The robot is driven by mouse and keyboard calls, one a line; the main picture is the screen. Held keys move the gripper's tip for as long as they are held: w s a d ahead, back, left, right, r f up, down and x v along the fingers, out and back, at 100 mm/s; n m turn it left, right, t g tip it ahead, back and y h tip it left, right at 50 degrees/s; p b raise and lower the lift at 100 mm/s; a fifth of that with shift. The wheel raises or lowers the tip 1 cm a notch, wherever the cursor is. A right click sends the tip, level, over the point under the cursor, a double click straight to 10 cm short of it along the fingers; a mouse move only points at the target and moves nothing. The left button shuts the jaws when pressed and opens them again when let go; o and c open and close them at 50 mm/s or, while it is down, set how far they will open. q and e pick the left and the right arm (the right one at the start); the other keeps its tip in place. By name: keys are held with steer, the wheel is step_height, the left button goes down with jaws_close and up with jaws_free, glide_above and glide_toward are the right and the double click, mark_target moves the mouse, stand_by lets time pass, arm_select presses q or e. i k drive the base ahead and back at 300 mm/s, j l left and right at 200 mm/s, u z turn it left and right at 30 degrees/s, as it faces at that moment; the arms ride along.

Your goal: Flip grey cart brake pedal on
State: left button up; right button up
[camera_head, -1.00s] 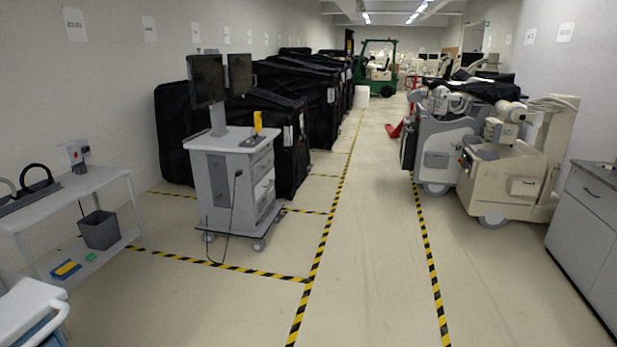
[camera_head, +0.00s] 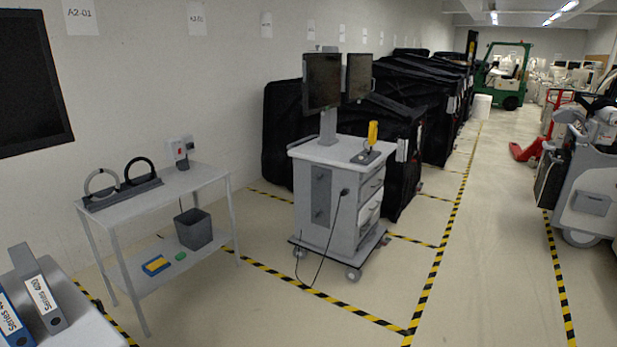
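A grey cart (camera_head: 337,199) with a white top stands left of the aisle. It carries two dark monitors on a post and a yellow handheld device (camera_head: 372,134) in a stand. A black cable hangs down its side to the floor. Its base has caster wheels, one of them at the front right corner (camera_head: 353,274). The brake pedal is too small to make out. Neither of my grippers is in view.
A side table (camera_head: 154,191) with a grey bin (camera_head: 193,229) on its lower shelf stands left of the cart. Black covered carts (camera_head: 395,143) are behind it. A pale machine (camera_head: 593,195) is at the right. The taped aisle is clear up to a red pallet jack (camera_head: 527,150).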

mark_target(384, 242)
steer(key=i, duration=0.55)
steer(key=i+j+z, duration=0.15)
steer(key=i, duration=0.9)
steer(key=i+j+z, duration=0.15)
steer(key=i+z, duration=0.2)
steer(key=i+j+z, duration=0.35)
steer(key=i, duration=0.2)
steer(key=i+j+z, duration=0.35)
steer(key=i+l+z, duration=0.15)
steer(key=i+l, duration=0.15)
steer(key=i, duration=0.55)
steer(key=i+l+z, duration=0.1)
steer(key=i+l, duration=0.15)
steer(key=i, duration=0.6)
steer(key=i+l+z, duration=0.15)
steer(key=i, duration=0.75)
